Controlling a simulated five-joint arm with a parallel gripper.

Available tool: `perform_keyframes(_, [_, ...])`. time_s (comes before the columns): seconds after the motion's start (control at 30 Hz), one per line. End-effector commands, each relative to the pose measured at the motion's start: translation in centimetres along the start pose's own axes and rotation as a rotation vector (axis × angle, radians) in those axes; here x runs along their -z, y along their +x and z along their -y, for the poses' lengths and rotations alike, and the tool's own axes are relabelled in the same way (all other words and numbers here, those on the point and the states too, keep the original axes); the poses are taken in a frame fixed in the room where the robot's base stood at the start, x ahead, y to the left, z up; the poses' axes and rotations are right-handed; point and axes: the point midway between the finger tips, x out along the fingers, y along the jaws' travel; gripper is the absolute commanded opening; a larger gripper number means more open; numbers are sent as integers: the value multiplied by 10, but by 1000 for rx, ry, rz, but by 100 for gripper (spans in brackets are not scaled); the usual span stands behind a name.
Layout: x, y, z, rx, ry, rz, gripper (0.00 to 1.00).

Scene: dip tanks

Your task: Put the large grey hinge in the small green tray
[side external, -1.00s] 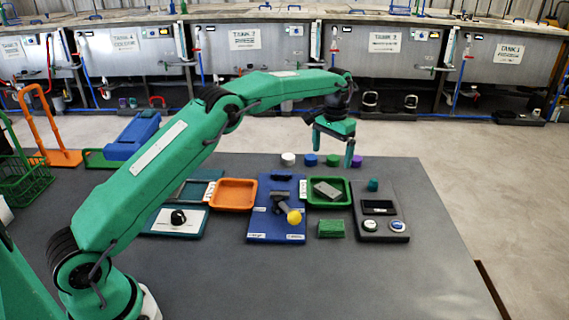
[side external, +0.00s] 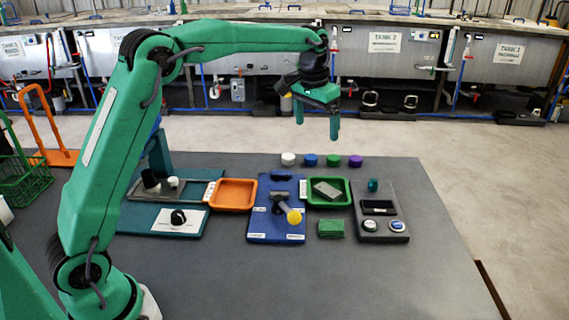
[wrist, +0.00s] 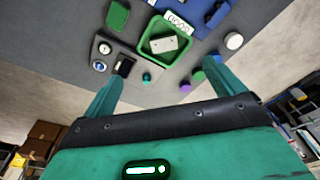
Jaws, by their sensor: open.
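The small green tray (side external: 347,204) sits on the grey table right of the blue board. A light grey flat piece, which looks like the large grey hinge (side external: 327,190), lies inside it, slightly slanted. The wrist view also shows the tray (wrist: 144,50) with the grey piece (wrist: 163,44) resting within its walls. My gripper (side external: 317,130) is open and empty, raised well above the table and apart from the tray. Its two spread fingers also show in the wrist view (wrist: 168,74).
An orange tray (side external: 233,207) and a blue board (side external: 275,235) with a yellow-knobbed lever are left of the green tray. A green block (side external: 331,229) and grey button panel (side external: 381,215) are nearby. Several coloured caps (side external: 333,160) stand behind. The table's front right is clear.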

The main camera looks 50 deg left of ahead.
Motion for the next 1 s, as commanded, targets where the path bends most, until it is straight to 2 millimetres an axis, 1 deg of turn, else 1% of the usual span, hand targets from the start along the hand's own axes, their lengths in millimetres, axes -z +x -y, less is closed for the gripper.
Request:
perform_keyframes(0.03, [-10, -12, 0, 0, 0, -14, 94])
perform_keyframes(0.2, [-42, -40, -2, 0, 0, -55, 94])
perform_keyframes(0.37, [-75, -61, -3, 0, 0, -94, 94])
perform_keyframes(0.5, [-106, -75, -4, 0, 0, -128, 94])
perform_keyframes(0.77, [-168, -90, -5, 0, 0, -191, 94])
perform_keyframes(1.0, [-226, -89, -6, 0, 0, -248, 94])
